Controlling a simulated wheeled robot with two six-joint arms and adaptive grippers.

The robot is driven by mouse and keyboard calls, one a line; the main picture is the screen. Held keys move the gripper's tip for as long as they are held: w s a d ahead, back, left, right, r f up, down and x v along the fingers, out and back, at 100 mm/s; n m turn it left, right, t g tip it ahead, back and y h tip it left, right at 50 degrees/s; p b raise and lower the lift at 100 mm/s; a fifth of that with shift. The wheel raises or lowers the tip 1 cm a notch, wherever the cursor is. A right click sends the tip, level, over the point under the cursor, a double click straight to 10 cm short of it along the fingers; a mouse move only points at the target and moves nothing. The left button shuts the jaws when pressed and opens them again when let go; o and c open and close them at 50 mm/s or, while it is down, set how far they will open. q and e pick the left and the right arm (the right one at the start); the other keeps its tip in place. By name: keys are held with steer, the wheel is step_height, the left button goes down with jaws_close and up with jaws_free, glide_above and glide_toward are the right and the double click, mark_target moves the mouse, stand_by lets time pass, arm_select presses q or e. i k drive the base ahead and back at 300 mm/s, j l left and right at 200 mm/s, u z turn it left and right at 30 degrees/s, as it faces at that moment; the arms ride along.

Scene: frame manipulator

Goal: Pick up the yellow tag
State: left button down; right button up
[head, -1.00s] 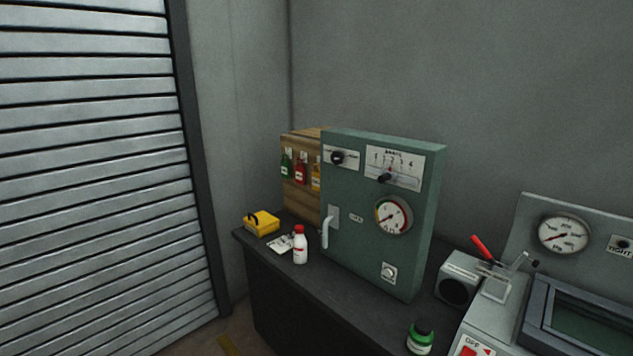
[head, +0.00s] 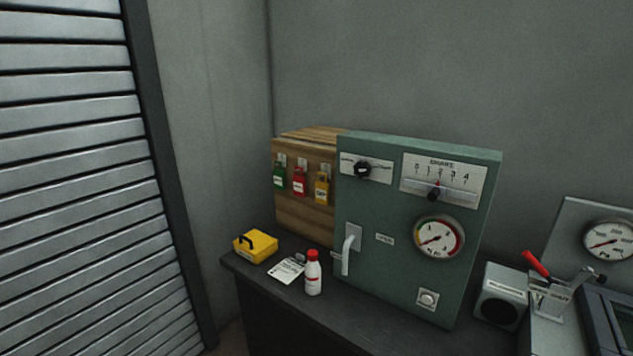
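The yellow tag (head: 322,189) hangs from a hook on the front of a wooden box (head: 305,218). It is the rightmost of three tags, close to the left edge of the green panel. A red tag (head: 299,182) hangs in the middle and a green tag (head: 279,176) at the left. Neither of my grippers shows in the head view.
A dark counter (head: 365,318) carries a yellow case (head: 255,246), a paper card (head: 286,270), a white bottle with a red cap (head: 313,275) and the green control panel (head: 410,230). A grey speaker box (head: 500,296) and a gauge console (head: 605,243) stand at right. A slatted shutter (head: 75,200) is at left.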

mark_target(322, 188)
steer(key=i+j+z, duration=0.1)
steer(key=j, duration=0.3)
steer(key=i+j+z, duration=0.1)
steer(key=i+j, duration=0.2)
steer(key=i+j+z, duration=0.1)
steer(key=j, duration=0.45)
steer(key=i+j, duration=0.25)
steer(key=j, duration=0.2)
steer(key=i+j+z, duration=0.15)
steer(key=j, duration=0.25)
steer(key=i+j+z, duration=0.1)
steer(key=j, duration=0.35)
steer(key=i+j+z, duration=0.1)
steer(key=j, duration=0.4)
steer(key=i+j+z, duration=0.1)
steer(key=j, duration=0.35)
steer(key=i, duration=0.1)
